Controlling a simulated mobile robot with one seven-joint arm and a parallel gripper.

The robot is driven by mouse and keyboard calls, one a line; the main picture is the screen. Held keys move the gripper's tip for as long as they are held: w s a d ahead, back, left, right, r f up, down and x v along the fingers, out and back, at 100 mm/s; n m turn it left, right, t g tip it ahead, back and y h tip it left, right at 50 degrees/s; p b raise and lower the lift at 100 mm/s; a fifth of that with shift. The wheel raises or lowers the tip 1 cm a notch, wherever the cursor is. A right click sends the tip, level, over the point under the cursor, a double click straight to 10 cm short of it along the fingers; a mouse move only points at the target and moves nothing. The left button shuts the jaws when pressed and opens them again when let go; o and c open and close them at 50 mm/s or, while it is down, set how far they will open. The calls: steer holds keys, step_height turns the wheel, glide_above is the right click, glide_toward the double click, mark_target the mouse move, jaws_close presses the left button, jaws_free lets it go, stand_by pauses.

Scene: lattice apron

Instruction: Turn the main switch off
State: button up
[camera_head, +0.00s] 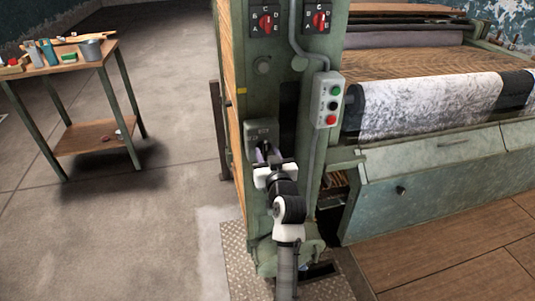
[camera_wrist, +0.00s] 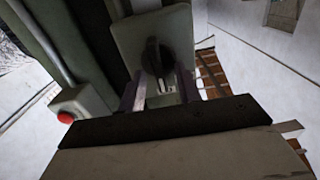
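The main switch is a grey-green box (camera_head: 260,130) on the side of the green machine column, above my gripper (camera_head: 269,154). In the wrist view its box (camera_wrist: 180,28) carries a black rotary knob (camera_wrist: 156,56), which looks roughly upright, with small pale markings below it. My gripper (camera_wrist: 159,86) is open. One finger is to the left of the knob and one to the right, with a gap on each side. I cannot tell how deep the fingertips reach beside the knob. In the head view my gripper hides the lower part of the switch.
Two red rotary selectors (camera_head: 265,22) (camera_head: 318,18) sit higher on the machine. A push-button box (camera_head: 327,100) with green and red buttons is to the right; its red button shows in the wrist view (camera_wrist: 65,117). A tool table (camera_head: 92,62) stands left, with open floor between.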

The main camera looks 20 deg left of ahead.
jaws_close()
steer(key=shift+f+n+b, duration=0.15)
steer(key=shift+n+b, duration=0.15)
steer(key=shift+b, duration=0.15)
steer(key=shift+f+n+b, duration=0.1)
steer(key=shift+n+b, duration=0.7)
steer(key=shift+b, duration=0.3)
steer(key=n+b, duration=0.3)
steer(key=shift+s+a+n+b, duration=0.1)
steer(key=shift+n+b, duration=0.2)
steer(key=shift+n, duration=0.1)
steer(key=n+b, duration=0.5)
steer(key=n, duration=0.1)
steer(key=shift+a+f+b, duration=0.1)
steer(key=shift+f+b, duration=0.05)
steer(key=shift+b, duration=0.15)
steer(key=n+b, duration=0.4)
steer(key=n, duration=0.1)
steer(key=shift+s+n, duration=0.1)
steer(key=shift+n, duration=0.3)
steer(key=shift+a, duration=0.1)
